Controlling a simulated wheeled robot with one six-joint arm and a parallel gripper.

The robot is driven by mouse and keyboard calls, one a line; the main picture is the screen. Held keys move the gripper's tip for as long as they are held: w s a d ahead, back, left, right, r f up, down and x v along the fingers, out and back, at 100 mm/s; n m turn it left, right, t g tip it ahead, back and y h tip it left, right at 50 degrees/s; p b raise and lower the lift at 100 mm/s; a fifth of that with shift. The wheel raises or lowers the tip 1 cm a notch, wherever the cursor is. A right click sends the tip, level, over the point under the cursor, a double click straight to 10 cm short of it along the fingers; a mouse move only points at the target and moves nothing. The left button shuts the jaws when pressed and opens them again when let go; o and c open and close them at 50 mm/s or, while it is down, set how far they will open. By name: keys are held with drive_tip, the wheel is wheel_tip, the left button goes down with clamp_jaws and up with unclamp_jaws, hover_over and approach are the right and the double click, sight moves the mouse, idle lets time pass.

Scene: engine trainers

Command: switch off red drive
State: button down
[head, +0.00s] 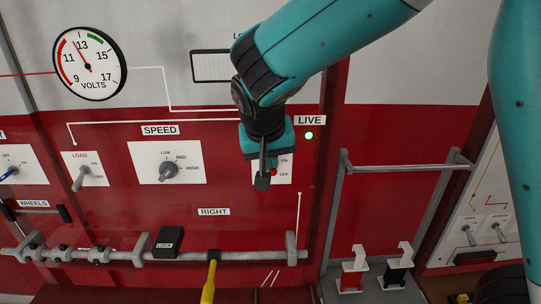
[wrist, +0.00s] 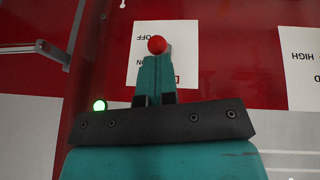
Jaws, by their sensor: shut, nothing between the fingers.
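The drive's switch plate (head: 285,178), marked ON above and OFF below, is on the red panel and partly behind my gripper (head: 262,184). In the wrist view the plate (wrist: 146,32) appears upside down, with OFF at the top. A red ball knob (wrist: 157,45) shows at the tips of my shut, empty gripper (wrist: 156,60). I cannot tell whether they touch. The knob's shaft is hidden, so its ON or OFF position is unclear.
The SPEED knob (head: 168,170) and LOAD switch (head: 82,178) are to the left. Below runs a grey rail (head: 230,255) with a black LOCK block (head: 168,241) and a yellow handle (head: 209,283). A grey handrail (head: 405,168) stands out at the right.

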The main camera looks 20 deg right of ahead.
drive_tip(key=shift+f, duration=0.1)
drive_tip(key=shift+s+f+t+b, duration=0.15)
drive_tip(key=shift+t+b, duration=0.15)
drive_tip(key=shift+b, duration=0.45)
drive_tip(key=shift+s+f+t+b, duration=0.1)
drive_tip(key=shift+t+b, duration=0.2)
drive_tip(key=shift+b, duration=0.2)
drive_tip(key=t+b, duration=0.1)
drive_tip(key=b, duration=0.2)
drive_tip(key=s+f+t+h+b, duration=0.1)
drive_tip(key=t+b, duration=0.1)
drive_tip(key=b, duration=0.2)
drive_tip(key=f+t+h+b, duration=0.1)
drive_tip(key=b, duration=0.2)
drive_tip(key=shift+s+a+b, duration=0.25)
drive_tip(key=shift+a+b, duration=0.05)
drive_tip(key=shift+b, duration=0.05)
drive_tip(key=shift+r+p, duration=0.55)
drive_tip(key=shift+r, duration=0.15)
